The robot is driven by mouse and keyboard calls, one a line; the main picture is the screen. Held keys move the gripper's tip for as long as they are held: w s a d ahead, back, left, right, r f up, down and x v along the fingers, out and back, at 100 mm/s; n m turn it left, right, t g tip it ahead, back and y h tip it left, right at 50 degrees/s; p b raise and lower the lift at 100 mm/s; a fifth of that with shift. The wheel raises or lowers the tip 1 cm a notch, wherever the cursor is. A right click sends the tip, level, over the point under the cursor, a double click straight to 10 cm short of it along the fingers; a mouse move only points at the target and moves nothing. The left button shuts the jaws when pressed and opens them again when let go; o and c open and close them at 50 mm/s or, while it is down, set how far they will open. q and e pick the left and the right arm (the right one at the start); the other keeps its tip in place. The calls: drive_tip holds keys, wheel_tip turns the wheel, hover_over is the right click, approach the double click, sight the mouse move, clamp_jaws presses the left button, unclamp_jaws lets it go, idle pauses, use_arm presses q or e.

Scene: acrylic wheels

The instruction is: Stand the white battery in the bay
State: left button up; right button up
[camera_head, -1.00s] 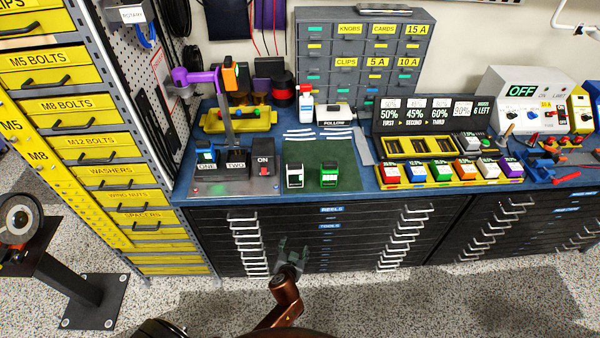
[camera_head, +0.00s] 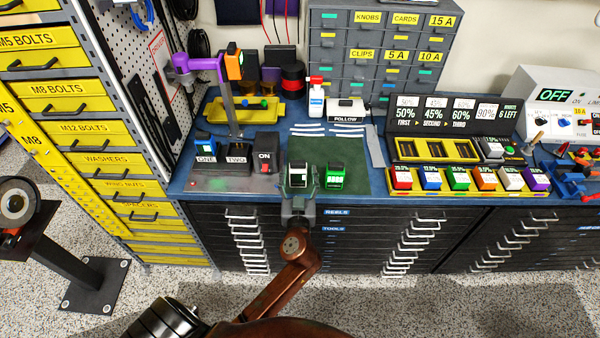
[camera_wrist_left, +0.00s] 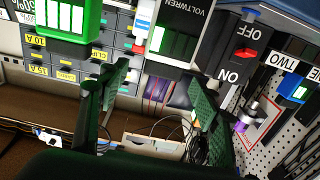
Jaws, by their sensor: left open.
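The white battery (camera_head: 299,174) stands on the green mat (camera_head: 350,180) at the bench's front, beside a green battery (camera_head: 335,179). In the left wrist view the white battery (camera_wrist_left: 180,32) has a dark side lettered VOLTWREN and lies just beyond my fingers. My left gripper (camera_head: 298,193) is open at the white battery's front; whether it touches is unclear. Its two fingers (camera_wrist_left: 160,82) are spread in the wrist view. Left of the mat, a dock has bays labelled ONE (camera_head: 206,160) and TWO (camera_head: 237,160). A blue battery (camera_head: 203,140) is at ONE; TWO shows no battery. My right gripper is out of view.
A black ON switch box (camera_head: 266,155) stands between dock and mat. A post with a purple arm (camera_head: 205,62) rises behind the dock. A bottle (camera_head: 316,98) stands behind the mat.

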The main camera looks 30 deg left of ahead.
sight(298, 166)
use_arm(q)
drive_tip(key=x, duration=0.4)
drive_tip(key=shift+s+a, duration=0.15)
drive_tip(key=shift+w+a, duration=0.2)
drive_tip(key=shift+w, duration=0.1)
drive_tip(key=shift+w+a, duration=0.1)
drive_tip(key=shift+w, duration=0.05)
drive_tip(key=shift+c, duration=0.4)
clamp_jaws()
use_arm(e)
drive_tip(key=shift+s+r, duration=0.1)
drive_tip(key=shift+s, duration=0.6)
